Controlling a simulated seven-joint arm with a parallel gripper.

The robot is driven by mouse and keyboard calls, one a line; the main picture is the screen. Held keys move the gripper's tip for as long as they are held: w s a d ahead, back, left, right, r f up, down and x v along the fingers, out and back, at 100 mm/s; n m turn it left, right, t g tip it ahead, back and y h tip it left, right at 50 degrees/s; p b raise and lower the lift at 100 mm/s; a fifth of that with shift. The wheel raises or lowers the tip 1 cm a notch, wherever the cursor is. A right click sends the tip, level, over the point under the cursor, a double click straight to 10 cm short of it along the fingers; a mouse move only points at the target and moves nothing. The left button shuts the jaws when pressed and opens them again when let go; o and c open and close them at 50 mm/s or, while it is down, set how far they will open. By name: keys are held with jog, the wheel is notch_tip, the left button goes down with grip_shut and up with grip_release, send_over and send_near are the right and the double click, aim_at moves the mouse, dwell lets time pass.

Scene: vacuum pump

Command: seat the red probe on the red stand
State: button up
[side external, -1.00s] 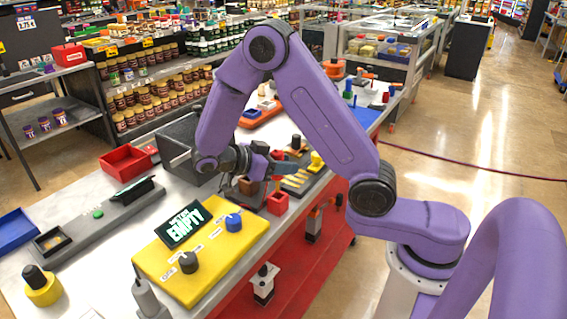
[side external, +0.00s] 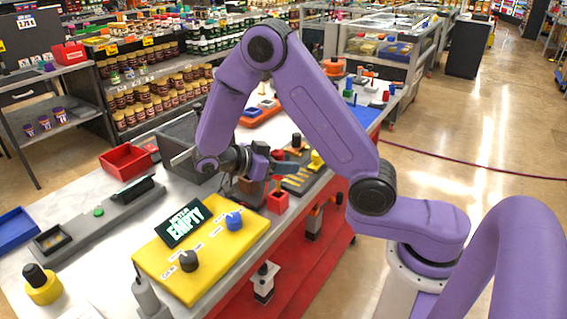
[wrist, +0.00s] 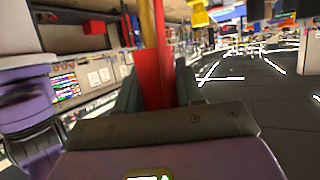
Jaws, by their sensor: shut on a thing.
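My gripper (side external: 279,168) is shut on the red probe (side external: 277,183), which hangs down from the fingers just above the red stand (side external: 278,203). The red stand is a small red block at the front edge of the bench. In the wrist view the probe is a red upright piece (wrist: 151,82) between the grey fingers. The side view is too small to tell whether the probe's lower end touches the stand. The stand cannot be made out for sure in the wrist view.
A yellow panel (side external: 171,274) with knobs and a display reading "EMPTY" (side external: 184,222) lies left of the stand. A dark board with yellow strips (side external: 293,181) is close on the right. A grey bin (side external: 183,136) and red tray (side external: 126,161) stand behind.

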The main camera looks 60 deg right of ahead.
aim_at(283, 192)
jog(key=shift+f, duration=2.55)
dwell(1.1)
jog(key=o, duration=1.1)
jog(key=shift+r, duration=4.5)
jog(key=shift+w, duration=0.1)
